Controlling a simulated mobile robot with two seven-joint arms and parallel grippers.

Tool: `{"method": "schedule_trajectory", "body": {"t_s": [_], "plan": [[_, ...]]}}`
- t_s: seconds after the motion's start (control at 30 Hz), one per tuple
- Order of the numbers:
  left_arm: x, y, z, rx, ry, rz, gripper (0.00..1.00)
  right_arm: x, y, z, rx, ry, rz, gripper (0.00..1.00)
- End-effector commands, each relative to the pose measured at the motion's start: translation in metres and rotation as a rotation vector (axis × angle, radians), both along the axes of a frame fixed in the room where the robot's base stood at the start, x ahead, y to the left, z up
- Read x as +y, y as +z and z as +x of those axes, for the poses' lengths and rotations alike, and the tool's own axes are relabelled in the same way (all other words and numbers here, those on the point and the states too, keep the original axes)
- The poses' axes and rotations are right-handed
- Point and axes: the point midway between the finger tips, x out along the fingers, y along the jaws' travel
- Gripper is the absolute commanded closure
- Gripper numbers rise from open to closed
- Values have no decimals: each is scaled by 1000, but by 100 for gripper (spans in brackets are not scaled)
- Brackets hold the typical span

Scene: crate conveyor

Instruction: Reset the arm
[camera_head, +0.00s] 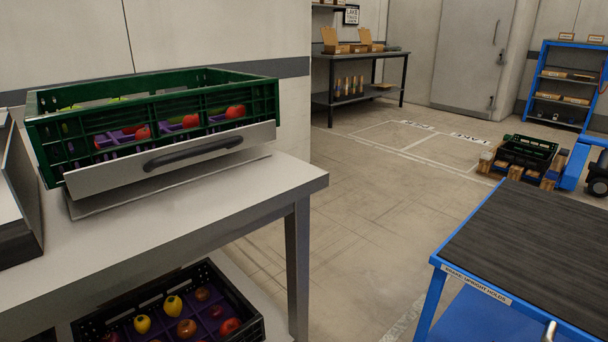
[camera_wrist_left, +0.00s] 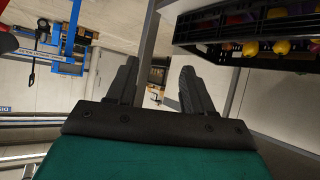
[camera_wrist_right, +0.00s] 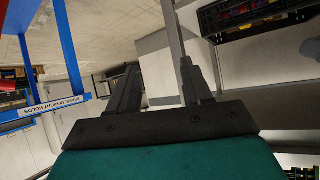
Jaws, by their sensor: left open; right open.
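My left gripper (camera_wrist_left: 155,85) shows in the left wrist view with its two dark fingers apart and nothing between them. My right gripper (camera_wrist_right: 160,85) shows in the right wrist view, also open and empty. Neither gripper is in the head view. Both wrist views show the room tilted, with a black crate (camera_wrist_left: 222,32) of fruit at the upper right, apart from the fingers. The same kind of crate shows at the upper right of the right wrist view (camera_wrist_right: 262,28).
A green crate (camera_head: 160,122) with red and green produce sits on a tilted metal plate on the grey table (camera_head: 250,185). A black crate (camera_head: 255,320) of fruit is below. A blue cart (camera_head: 530,255) stands at right. The floor (camera_head: 350,200) between is clear.

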Motion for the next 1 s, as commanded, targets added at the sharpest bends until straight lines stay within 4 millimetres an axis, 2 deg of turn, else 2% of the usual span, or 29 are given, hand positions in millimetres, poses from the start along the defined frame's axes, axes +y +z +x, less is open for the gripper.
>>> {"method": "schedule_trajectory", "body": {"t_s": [0.03,0.5,0.7,1.0], "plan": [[5,28,-3,8,9,9,48,-4,32,-1,2,-7,-7,51],[34,115,-17,6,54,64,48,-33,119,-16,1,-54,-61,51],[41,131,-22,5,63,77,48,-41,134,-20,0,-63,-76,51],[42,131,-23,2,65,79,48,-42,135,-21,-2,-65,-78,51]]}}
